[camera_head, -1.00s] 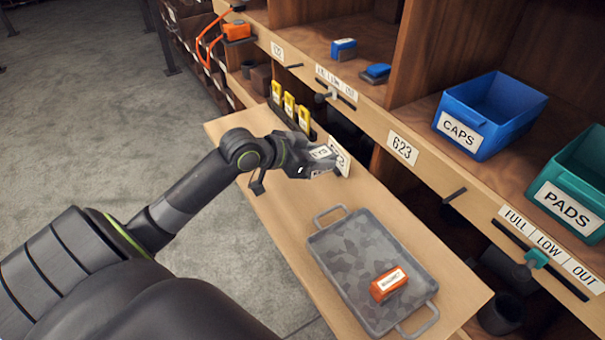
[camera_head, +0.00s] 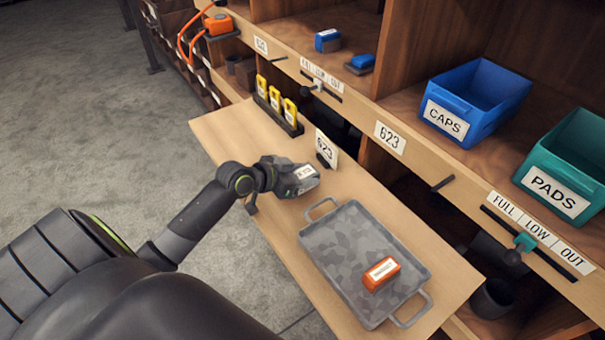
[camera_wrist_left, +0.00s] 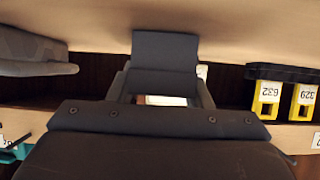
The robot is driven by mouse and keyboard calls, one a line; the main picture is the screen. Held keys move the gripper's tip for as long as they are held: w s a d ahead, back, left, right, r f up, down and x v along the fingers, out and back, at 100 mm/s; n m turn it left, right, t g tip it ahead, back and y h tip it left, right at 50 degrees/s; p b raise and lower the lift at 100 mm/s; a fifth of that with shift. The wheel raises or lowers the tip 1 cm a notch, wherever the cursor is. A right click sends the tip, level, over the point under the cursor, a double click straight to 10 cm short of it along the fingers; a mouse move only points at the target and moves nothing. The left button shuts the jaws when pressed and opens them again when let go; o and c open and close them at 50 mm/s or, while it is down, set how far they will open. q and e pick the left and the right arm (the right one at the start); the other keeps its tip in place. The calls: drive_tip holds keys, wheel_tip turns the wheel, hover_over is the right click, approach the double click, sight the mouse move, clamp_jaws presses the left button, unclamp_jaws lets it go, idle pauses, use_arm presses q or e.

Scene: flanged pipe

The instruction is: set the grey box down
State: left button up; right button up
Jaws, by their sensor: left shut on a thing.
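My left gripper (camera_head: 298,180) is shut on the grey box (camera_head: 307,173), whose pale label shows at the fingertips in the head view. The gripper and box are low over the wooden shelf board, between the grey tray and the white 623 card. I cannot tell whether the box touches the board. In the left wrist view, dark grey parts fill the middle and the box's outline is hard to make out. My right gripper is not in view.
The grey tray (camera_head: 337,227) holds an orange box (camera_head: 381,273). The 623 card (camera_head: 326,148) and a rack of yellow tags (camera_head: 277,103) stand behind the gripper. Blue CAPS (camera_head: 447,122) and green PADS (camera_head: 555,193) bins sit on the upper shelf. The board's near left part is bare.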

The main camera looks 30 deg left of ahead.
use_arm(q)
drive_tip(key=shift+f, duration=0.1)
drive_tip(key=o, duration=1.1)
